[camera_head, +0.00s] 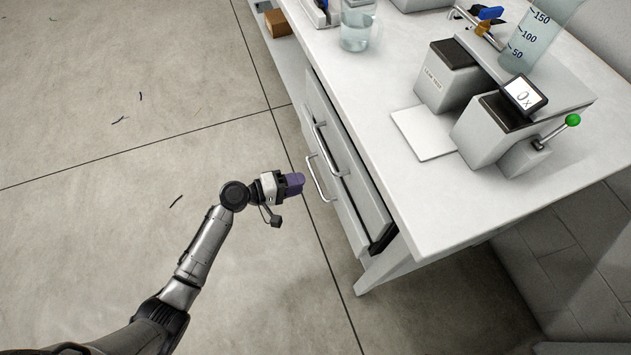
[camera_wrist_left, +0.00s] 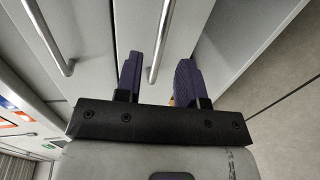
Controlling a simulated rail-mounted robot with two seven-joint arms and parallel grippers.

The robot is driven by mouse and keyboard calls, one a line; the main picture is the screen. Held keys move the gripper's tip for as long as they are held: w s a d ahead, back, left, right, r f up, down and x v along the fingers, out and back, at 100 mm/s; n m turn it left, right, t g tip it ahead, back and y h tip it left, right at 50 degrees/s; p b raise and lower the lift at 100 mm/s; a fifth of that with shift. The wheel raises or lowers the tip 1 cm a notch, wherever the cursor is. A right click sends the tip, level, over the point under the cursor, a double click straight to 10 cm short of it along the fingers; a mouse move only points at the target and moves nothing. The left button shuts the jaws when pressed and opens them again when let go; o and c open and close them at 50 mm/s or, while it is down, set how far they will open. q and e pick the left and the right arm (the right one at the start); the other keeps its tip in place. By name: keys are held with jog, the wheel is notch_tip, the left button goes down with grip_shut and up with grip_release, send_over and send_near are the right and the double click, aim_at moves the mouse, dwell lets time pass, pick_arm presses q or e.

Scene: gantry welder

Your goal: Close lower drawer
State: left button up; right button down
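The lower drawer (camera_head: 345,222) is under the bench; its front shows beyond the upper drawer (camera_head: 362,192), so it appears to stand partly out. Its bar handle (camera_head: 319,181) faces my left gripper (camera_head: 294,184). That gripper has purple fingers and is just left of the handle, with a small gap in the head view. In the left wrist view the two fingers (camera_wrist_left: 158,82) are apart with nothing held. One handle bar (camera_wrist_left: 160,42) shows beyond and between them, and another bar (camera_wrist_left: 47,38) is to the left. My right gripper is not in view.
The white bench top (camera_head: 385,85) overhangs the drawers and carries a welder-like device (camera_head: 490,128), a beaker (camera_head: 357,25) and a measuring cylinder (camera_head: 535,38). A brown box (camera_head: 278,23) is on a low shelf. The floor (camera_head: 120,200) left of the drawers is mostly clear.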

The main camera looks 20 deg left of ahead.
aim_at(315, 179)
pick_arm(q)
jog(key=shift+b+x, duration=0.9)
jog(key=shift+x, duration=1.95)
jog(key=shift+f, duration=0.1)
jog(key=shift+c, duration=0.5)
grip_shut()
